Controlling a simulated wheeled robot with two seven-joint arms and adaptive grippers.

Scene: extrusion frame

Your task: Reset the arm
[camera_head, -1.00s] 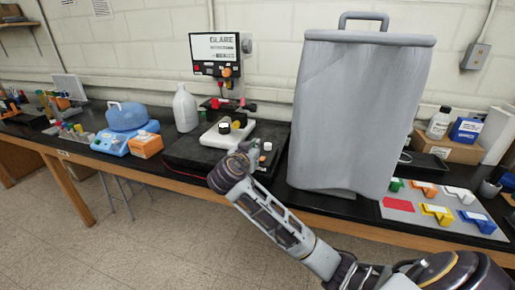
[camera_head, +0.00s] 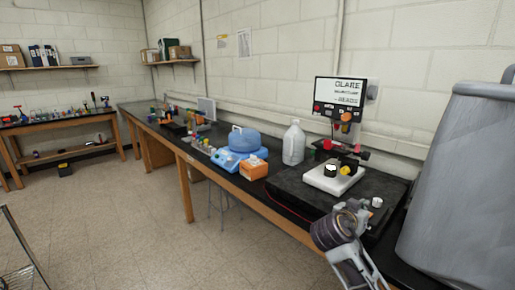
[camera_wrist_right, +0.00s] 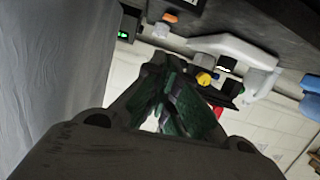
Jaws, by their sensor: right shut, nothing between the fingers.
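My right gripper (camera_head: 350,212) is over the front edge of the black bench, just in front of the black platform with the machine. In the right wrist view its fingers (camera_wrist_right: 172,88) are together, with nothing between them. The machine (camera_head: 338,101) has a screen reading GLARE and a white base (camera_head: 333,180) with black and yellow knobs. My right arm comes in from the bottom right of the head view. My left gripper is not in view.
A grey covered bin (camera_head: 460,190) stands on the bench at the right, close to my right arm. A white jug (camera_head: 293,144), an orange box (camera_head: 253,169) and a blue container (camera_head: 243,139) stand further left. The floor (camera_head: 110,220) in front of the bench is mostly clear.

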